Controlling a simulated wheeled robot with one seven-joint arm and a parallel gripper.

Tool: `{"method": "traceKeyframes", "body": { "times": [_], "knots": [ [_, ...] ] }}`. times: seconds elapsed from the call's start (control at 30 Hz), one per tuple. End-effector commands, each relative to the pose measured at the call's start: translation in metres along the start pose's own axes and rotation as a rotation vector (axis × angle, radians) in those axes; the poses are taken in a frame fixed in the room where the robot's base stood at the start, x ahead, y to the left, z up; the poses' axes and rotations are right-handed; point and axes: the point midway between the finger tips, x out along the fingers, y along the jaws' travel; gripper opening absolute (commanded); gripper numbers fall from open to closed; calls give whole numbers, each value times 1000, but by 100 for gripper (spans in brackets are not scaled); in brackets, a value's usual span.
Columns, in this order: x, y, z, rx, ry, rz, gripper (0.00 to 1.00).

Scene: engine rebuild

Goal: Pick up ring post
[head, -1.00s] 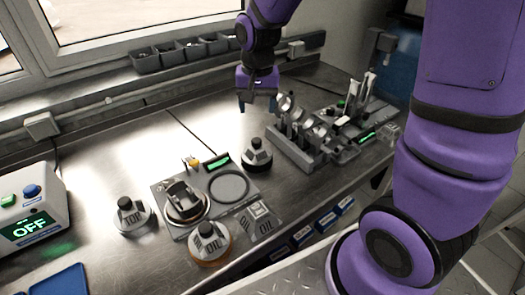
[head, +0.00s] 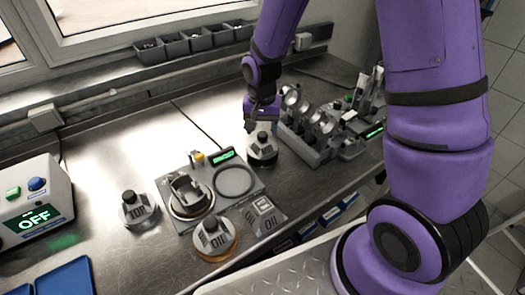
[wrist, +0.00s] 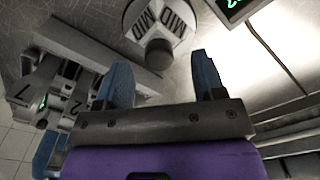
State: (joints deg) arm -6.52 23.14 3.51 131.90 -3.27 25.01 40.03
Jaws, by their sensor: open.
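The ring post marked MID (head: 262,152) stands upright on the metal bench, with a dark knob on top and a pale labelled base. It also shows at the top of the wrist view (wrist: 158,22), its knob toward me. My gripper (head: 262,122) is open and empty, just above and behind this post in the head view. In the wrist view its two blue fingers (wrist: 162,62) point toward the post, one on either side of the knob's line. I cannot tell the remaining height. Two similar posts, TOP (head: 138,210) and OIL (head: 214,238), stand further left.
A grey fixture plate (head: 255,190) with a round recess and a piston lies left of the MID post. A grey rack (head: 305,145) with several rods stands close on its right. A control box (head: 30,205) reads OFF. Bare bench lies behind the plate.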

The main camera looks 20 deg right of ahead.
Motion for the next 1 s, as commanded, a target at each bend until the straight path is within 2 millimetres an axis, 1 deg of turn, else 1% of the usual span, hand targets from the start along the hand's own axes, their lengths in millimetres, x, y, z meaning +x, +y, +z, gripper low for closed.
{"method": "traceKeyframes", "body": {
  "times": [0.03, 0.1, 0.23, 0.33, 0.57, 0.6, 0.67, 0.7, 0.77, 0.8, 0.83, 1.0],
  "knots": [
    [8, 1, 0, 0, -4, 3, 63],
    [18, 2, -1, 0, -4, 2, 63],
    [30, 2, -1, -1, -3, 1, 63],
    [34, 2, -1, -1, -2, 0, 63],
    [35, 2, -1, -1, -1, -1, 63],
    [35, 2, -1, -1, -1, -1, 54],
    [35, 2, -1, -1, -1, -1, 40],
    [35, 2, -2, -1, -1, -1, 31],
    [35, 2, -2, -1, -1, -1, 17],
    [35, 2, -2, -1, -1, -1, 8],
    [35, 2, -2, -1, -1, -1, 1],
    [34, 1, -2, -1, 0, -1, 0]
  ]
}}
